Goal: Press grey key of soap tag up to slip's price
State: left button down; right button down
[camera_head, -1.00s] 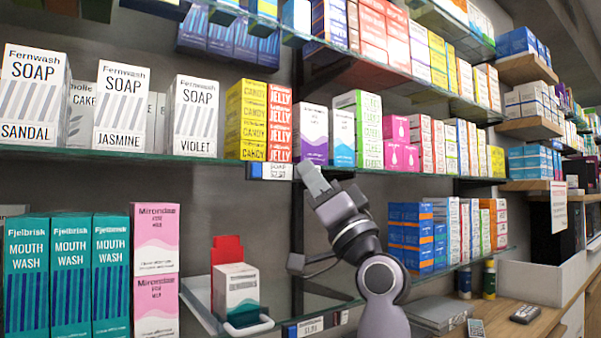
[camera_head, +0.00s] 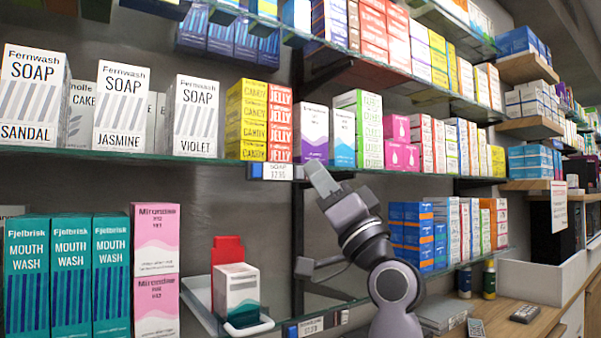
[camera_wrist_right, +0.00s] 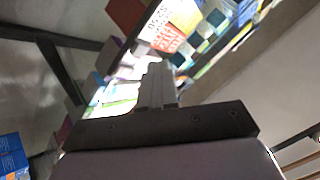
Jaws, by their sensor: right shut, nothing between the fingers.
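The soap tag (camera_head: 277,171) is a small white label on the front edge of the middle shelf, under the candy and jelly boxes. It reads SOAP with a price line too small to read surely. A blue key (camera_head: 254,171) sits at its left end. A grey key (camera_head: 298,172) seems to show at its right end, close to my fingertips. My right gripper (camera_head: 315,170) is shut and empty, just right of the tag; its fingers also show in the wrist view (camera_wrist_right: 157,82). A white printed sheet (camera_head: 558,206) hangs at the far right; whether it is the slip I cannot tell.
Soap boxes (camera_head: 122,108) stand on the middle shelf at left. A lower tag (camera_head: 310,327) sits on the lower shelf edge, near a white box in a holder (camera_head: 238,290). Blue boxes (camera_head: 411,238) stand right of my arm. A wooden counter (camera_head: 495,325) lies at lower right.

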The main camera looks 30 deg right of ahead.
pick_arm(q)
jog(key=shift+r+p, duration=0.35)
pick_arm(e)
jog(key=shift+s+d, duration=0.2)
jog(key=shift+s, duration=2.15)
